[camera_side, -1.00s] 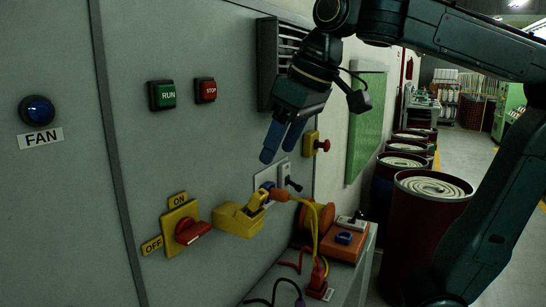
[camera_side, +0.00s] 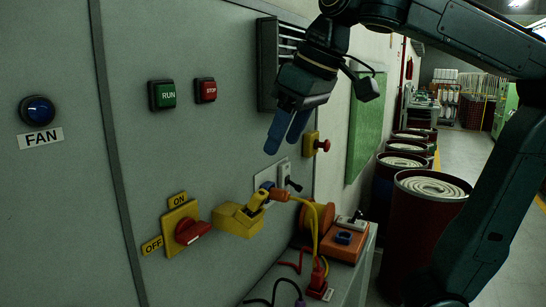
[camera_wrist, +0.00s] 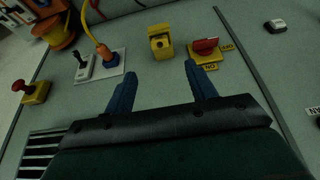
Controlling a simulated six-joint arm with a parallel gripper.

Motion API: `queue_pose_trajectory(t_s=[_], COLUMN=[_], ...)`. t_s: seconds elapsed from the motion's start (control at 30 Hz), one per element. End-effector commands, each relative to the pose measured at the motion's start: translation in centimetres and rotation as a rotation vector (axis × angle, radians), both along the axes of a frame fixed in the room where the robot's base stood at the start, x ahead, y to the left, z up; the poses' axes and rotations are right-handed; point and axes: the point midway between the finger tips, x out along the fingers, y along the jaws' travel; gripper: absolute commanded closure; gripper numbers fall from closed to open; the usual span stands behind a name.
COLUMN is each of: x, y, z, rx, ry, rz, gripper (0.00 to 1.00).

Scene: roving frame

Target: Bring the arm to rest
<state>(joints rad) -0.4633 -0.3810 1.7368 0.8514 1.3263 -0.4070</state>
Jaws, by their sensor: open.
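My gripper (camera_side: 284,133) is in front of the grey panel (camera_side: 225,135), below the vent, with its two blue fingers pointing down. In the wrist view the fingers (camera_wrist: 158,85) stand apart with nothing between them. The gripper is in the air, above the yellow box (camera_side: 238,219) and the orange plug (camera_side: 280,194), and touches neither. My arm is bent above and to the right of the panel.
The panel carries a red rotary switch (camera_side: 188,231), a green RUN button (camera_side: 162,95), a red STOP button (camera_side: 206,91), a blue FAN lamp (camera_side: 37,111) and a vent (camera_side: 268,65). A small bench (camera_side: 352,270) holds cables. Red drums (camera_side: 425,235) stand at right.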

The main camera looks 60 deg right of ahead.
Motion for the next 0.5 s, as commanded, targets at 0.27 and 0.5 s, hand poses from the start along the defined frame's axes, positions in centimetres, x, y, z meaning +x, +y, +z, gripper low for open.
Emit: queue_pose_trajectory(t_s=[0.27,0.5], x=[-0.1,-0.6], y=[-0.2,-1.9], z=[-0.2,-2.0], rx=[-0.004,-0.041], ry=[-0.001,-0.015], rz=[-0.002,-0.012], gripper=[0.44,0.44])
